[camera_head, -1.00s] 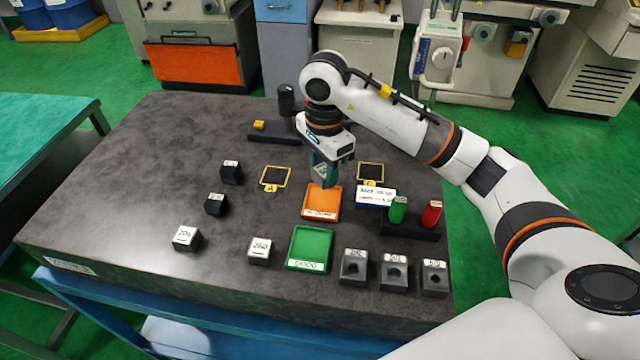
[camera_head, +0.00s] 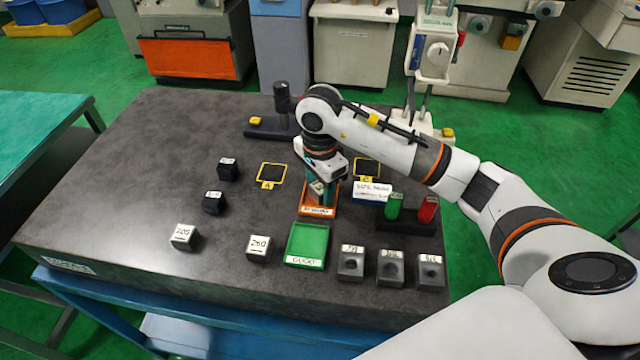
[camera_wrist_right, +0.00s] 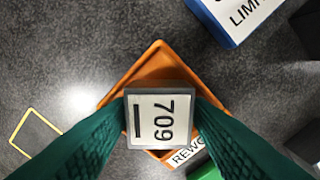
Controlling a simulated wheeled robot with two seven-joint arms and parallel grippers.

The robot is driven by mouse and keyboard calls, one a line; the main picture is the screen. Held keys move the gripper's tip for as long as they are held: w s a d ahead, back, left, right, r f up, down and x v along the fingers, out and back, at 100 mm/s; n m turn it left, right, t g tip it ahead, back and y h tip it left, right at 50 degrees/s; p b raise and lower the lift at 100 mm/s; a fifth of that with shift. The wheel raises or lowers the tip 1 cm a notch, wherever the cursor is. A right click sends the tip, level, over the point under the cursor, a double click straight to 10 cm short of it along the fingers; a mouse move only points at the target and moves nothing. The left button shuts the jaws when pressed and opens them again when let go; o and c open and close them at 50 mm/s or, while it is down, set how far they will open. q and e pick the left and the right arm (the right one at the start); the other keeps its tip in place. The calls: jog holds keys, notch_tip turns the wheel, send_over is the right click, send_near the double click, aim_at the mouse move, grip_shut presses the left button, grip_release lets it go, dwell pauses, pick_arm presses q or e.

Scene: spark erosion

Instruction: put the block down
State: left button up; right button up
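My right gripper (camera_head: 320,190) is over the orange tray (camera_head: 317,211) in the head view. In the right wrist view its two green fingers are on either side of a grey block (camera_wrist_right: 160,118) with a white label reading 709, and they press against its sides. The block is over the orange tray (camera_wrist_right: 157,55), whose label partly shows as "REWO". I cannot tell whether the block touches the tray floor. In the head view the gripper mostly hides the block. My left gripper is not in view.
The green tray (camera_head: 307,246) lies in front of the orange one. Labelled blocks stand near the front edge, including one (camera_head: 258,248) left of the green tray. A blue-edged sign (camera_head: 372,191) and a rack with green and red cylinders (camera_head: 405,223) stand to the right.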

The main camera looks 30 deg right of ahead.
aim_at(320, 187)
jog(key=shift+r, duration=0.1)
jog(key=shift+r, duration=0.2)
notch_tip(320, 187, up, 12)
jog(key=b, duration=0.1)
dwell(0.3)
jog(key=shift+f, duration=0.15)
